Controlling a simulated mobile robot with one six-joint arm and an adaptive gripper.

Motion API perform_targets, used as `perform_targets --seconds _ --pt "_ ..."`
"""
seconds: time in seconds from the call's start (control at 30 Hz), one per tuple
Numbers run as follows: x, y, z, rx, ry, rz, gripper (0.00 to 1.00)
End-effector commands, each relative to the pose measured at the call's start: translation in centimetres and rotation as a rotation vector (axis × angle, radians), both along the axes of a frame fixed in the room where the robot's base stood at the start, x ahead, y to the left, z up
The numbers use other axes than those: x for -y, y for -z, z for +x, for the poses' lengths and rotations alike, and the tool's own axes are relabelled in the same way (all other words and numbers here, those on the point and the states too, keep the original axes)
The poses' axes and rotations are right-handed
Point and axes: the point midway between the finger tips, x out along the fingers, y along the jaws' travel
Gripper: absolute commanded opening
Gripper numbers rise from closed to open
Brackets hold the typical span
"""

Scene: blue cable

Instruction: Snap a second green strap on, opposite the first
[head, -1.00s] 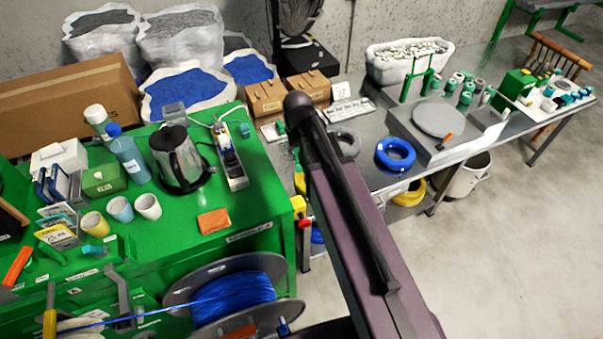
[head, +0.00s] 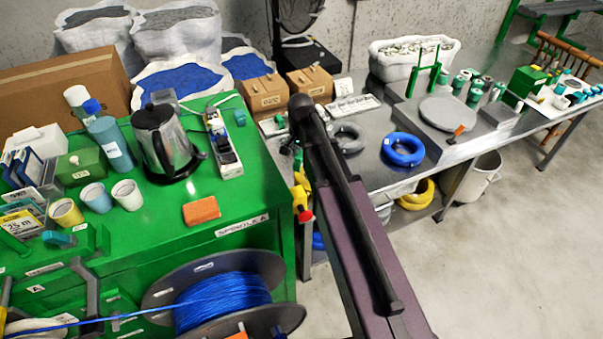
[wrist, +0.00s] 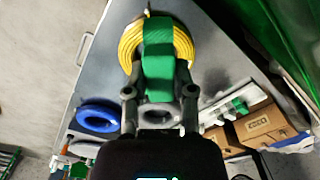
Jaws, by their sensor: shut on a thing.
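My gripper (wrist: 160,98) is shut on a green strap (wrist: 158,50) in the wrist view. A yellow coil (wrist: 188,40) shows behind the strap; I cannot tell whether they touch. The blue cable coil (head: 403,150) lies flat on the grey bench, with no green strap clearly visible on it. It also shows at the left in the wrist view (wrist: 97,115), apart from my gripper. A grey coil (head: 347,138) lies left of the blue one; it shows beyond my fingers in the wrist view. In the head view my arm hides the gripper.
The green cabinet (head: 240,190) at left carries a kettle (head: 165,145), cups and a brick-coloured block (head: 201,211). A large blue cable reel (head: 225,295) stands in front. Cardboard boxes (head: 265,93) and a round grey plate (head: 448,108) are on the bench. Floor at right is clear.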

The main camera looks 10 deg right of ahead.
Motion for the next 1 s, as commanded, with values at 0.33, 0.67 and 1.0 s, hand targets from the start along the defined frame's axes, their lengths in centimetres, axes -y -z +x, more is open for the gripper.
perform_targets --seconds 0.33,0.67,1.0 --pt "1.0 5.6 2.7 0.0 0.217 0.0 0.11" --pt "1.7 8.7 4.3 0.0 0.373 0.0 0.11" --pt "2.0 9.5 4.8 0.0 0.428 0.0 0.11"
